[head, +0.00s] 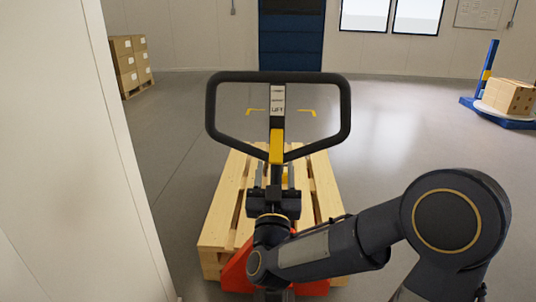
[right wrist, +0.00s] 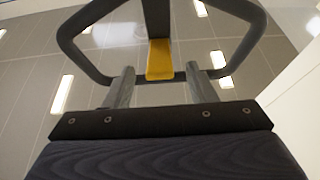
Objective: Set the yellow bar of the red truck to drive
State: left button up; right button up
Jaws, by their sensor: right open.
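The yellow bar (head: 277,146) sits on the stem in the middle of the red truck's dark handle loop (head: 211,108). A pale label (head: 277,102) above it seems to read "LIFT". The truck's red body (head: 237,272) shows low down, partly hidden by my right arm. My right gripper (head: 273,174) is open and empty, just below the bar's lower end. In the right wrist view, its two grey fingers (right wrist: 161,84) stand apart on either side of the yellow bar's (right wrist: 160,60) lower end. I cannot tell whether they touch the handle. My left gripper is not in view.
A wooden pallet (head: 216,222) lies under and beyond the handle. A white wall panel (head: 75,170) stands close on the left. Stacked boxes (head: 124,66) are at the back left, and a load on a blue-framed stand (head: 509,97) at the back right. The floor between is clear.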

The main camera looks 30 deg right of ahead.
aim_at(276, 157)
jog(key=p+x, duration=0.1)
jog(key=x, duration=0.5)
jog(key=shift+w+d, duration=0.15)
jog(key=shift+w, duration=0.05)
